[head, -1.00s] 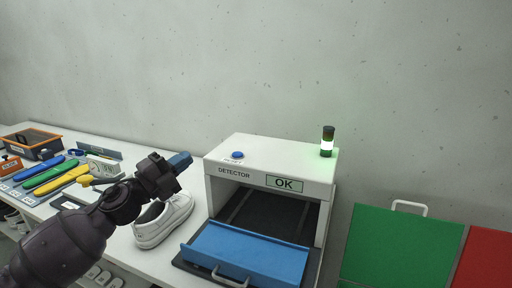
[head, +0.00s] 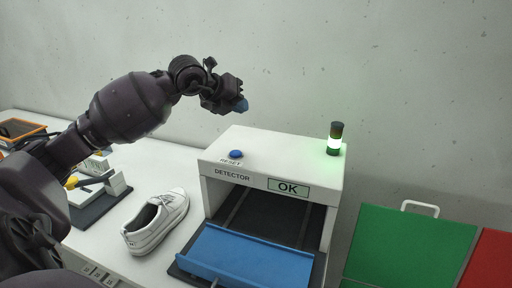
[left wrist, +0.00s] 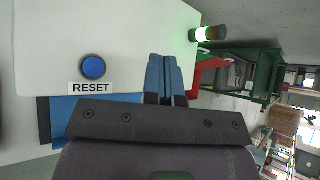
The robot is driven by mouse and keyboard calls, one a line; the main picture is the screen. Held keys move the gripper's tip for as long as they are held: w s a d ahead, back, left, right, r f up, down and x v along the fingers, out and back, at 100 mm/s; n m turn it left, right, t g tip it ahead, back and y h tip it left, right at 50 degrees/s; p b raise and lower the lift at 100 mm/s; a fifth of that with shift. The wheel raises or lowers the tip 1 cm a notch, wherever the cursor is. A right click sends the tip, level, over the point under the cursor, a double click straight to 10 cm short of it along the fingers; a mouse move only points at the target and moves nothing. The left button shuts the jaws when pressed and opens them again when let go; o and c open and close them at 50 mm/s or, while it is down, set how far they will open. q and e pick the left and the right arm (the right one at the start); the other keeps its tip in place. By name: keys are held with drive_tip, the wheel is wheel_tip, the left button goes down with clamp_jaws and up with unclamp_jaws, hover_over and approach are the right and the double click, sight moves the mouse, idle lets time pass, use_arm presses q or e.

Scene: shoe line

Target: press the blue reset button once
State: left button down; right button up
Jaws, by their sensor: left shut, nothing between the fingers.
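The blue reset button (head: 236,154) sits on the top of the white detector box (head: 215,184), near its left front corner, above a RESET label. It also shows in the left wrist view (left wrist: 93,67), left of my fingers. My left gripper (head: 242,106) is above the detector's top, over the button area and apart from it. Its blue fingertips (left wrist: 164,76) are together and hold nothing. My right gripper does not show.
A green-lit signal lamp (head: 335,140) stands on the detector's right rear. A blue tray flap (head: 245,258) is at the detector's open front. A white shoe (head: 157,222) lies left of it. Green (head: 410,250) and red (head: 486,260) bins stand at right.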

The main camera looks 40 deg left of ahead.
use_arm(q)
drive_tip(key=a+f+n+y, duration=0.1)
drive_tip(key=a+n+g+y, duration=0.1)
drive_tip(key=n, duration=0.1)
drive_tip(key=shift+s+a+f, duration=0.3)
drive_tip(key=shift+s+f, duration=0.05)
drive_tip(key=shift+f, duration=0.05)
drive_tip(key=shift+f, duration=0.1)
drive_tip(key=b, duration=0.3)
hover_over(234, 152)
wheel_tip(234, 152, down, 8)
drive_tip(key=shift+r, duration=0.15)
drive_tip(key=shift+f+b, duration=0.5)
drive_tip(key=shift+b, duration=0.05)
drive_tip(key=shift+r, duration=0.1)
